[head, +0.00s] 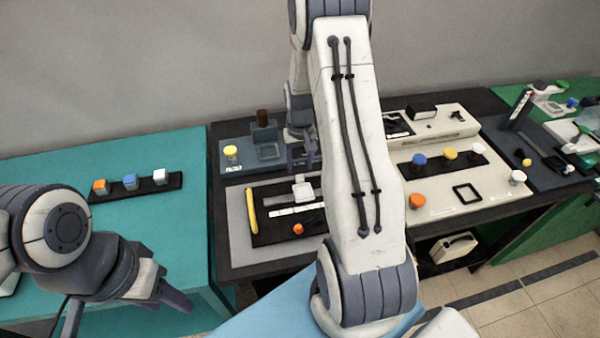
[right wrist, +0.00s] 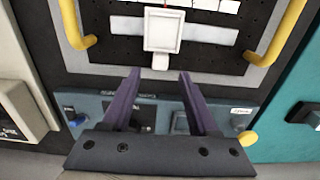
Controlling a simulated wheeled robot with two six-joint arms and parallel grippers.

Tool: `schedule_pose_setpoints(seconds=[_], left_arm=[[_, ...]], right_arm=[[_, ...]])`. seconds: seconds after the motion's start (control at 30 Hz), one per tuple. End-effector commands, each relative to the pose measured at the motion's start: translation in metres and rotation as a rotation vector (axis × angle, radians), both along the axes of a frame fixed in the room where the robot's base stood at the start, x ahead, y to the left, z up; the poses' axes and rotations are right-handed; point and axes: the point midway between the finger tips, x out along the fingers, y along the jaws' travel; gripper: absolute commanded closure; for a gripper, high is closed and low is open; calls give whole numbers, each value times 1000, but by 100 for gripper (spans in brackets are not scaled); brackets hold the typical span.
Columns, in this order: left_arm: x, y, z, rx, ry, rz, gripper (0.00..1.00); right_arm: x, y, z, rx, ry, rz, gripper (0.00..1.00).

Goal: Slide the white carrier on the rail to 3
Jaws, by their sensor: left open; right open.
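The white carrier (head: 303,191) sits on a pale rail on the black panel in the head view. In the right wrist view the carrier (right wrist: 164,31) is a white block with a square face, across the light grey rail (right wrist: 208,34). A white marked strip (head: 296,209) lies beside the rail; its numbers are too small to read. My right gripper (right wrist: 160,74) is open and empty, its fingertips just short of the carrier and apart from it. In the head view the right gripper (head: 302,160) is behind the carrier. My left gripper (head: 128,316) is open and empty at lower left.
Yellow handles (head: 252,210) flank the panel, and an orange knob (head: 298,229) is on it. My right arm hides the panel's right side. A grey fixture (head: 231,156) with a yellow cap stands behind. A teal table (head: 150,225) with coloured blocks is at left.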

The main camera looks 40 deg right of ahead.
Motion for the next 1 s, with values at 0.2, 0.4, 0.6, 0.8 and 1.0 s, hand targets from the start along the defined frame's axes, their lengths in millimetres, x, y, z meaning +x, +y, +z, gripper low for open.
schedule_pose_setpoints(seconds=[0.2,0.4,0.6,0.8,1.0], left_arm=[[0,0,-8,0,0,0,50],[0,0,-9,0,0,0,50],[0,0,-9,0,0,0,50],[0,0,-9,0,0,0,50],[0,0,-9,0,0,0,50]], right_arm=[[0,0,41,-2,-4,0,40],[0,0,59,0,-1,0,40],[-1,0,61,0,1,0,40],[-1,0,61,0,1,0,40],[0,4,62,0,0,7,40]])
